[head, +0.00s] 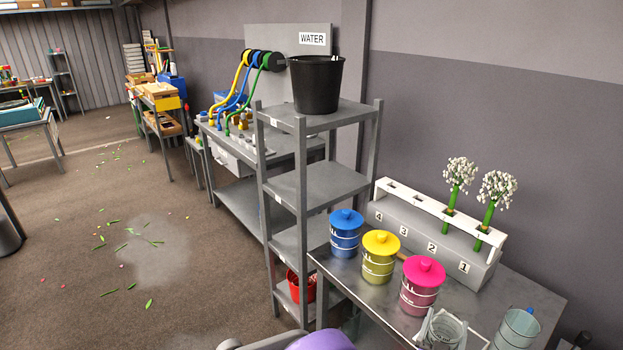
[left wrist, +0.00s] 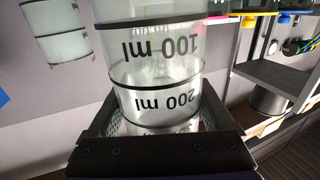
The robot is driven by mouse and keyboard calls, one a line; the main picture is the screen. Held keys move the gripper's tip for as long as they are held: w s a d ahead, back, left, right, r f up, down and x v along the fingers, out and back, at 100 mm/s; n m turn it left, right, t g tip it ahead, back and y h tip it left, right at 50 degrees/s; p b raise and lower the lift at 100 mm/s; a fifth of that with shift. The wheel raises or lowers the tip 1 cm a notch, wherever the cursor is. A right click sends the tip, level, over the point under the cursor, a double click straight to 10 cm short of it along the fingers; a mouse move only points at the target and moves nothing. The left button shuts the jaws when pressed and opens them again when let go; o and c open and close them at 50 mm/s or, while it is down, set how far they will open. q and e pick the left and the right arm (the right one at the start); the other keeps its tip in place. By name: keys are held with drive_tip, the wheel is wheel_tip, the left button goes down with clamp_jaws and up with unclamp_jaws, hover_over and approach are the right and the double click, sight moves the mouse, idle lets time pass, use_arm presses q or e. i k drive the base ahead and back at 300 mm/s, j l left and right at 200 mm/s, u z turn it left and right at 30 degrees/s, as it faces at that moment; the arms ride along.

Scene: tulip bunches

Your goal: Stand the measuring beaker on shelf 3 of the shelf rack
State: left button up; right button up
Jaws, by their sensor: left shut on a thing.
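My left gripper (left wrist: 158,120) is shut on the measuring beaker (left wrist: 158,70), a clear vessel with black 100 ml and 200 ml marks that read upside down in the left wrist view. In the head view the held beaker (head: 444,331) is at the bottom edge, over the front of the table; its base is hidden. The shelf rack (head: 302,180) stands left of it, grey with several levels. Its middle shelves (head: 322,184) look empty; the shelf numbers are too small to read. My right gripper is not in view.
A black bucket (head: 318,85) stands on the rack's top, a red one (head: 301,287) at its bottom. Blue (head: 345,240), yellow (head: 380,262) and pink (head: 423,285) lidded pots line the table (head: 537,294) beside the rack. Another beaker (head: 517,327) stands right of the held one.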

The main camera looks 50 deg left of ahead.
sight(313, 184)
drive_tip(key=j, duration=0.95)
drive_tip(key=i+j, duration=0.1)
drive_tip(key=j, duration=1.75)
drive_tip(key=k, duration=0.05)
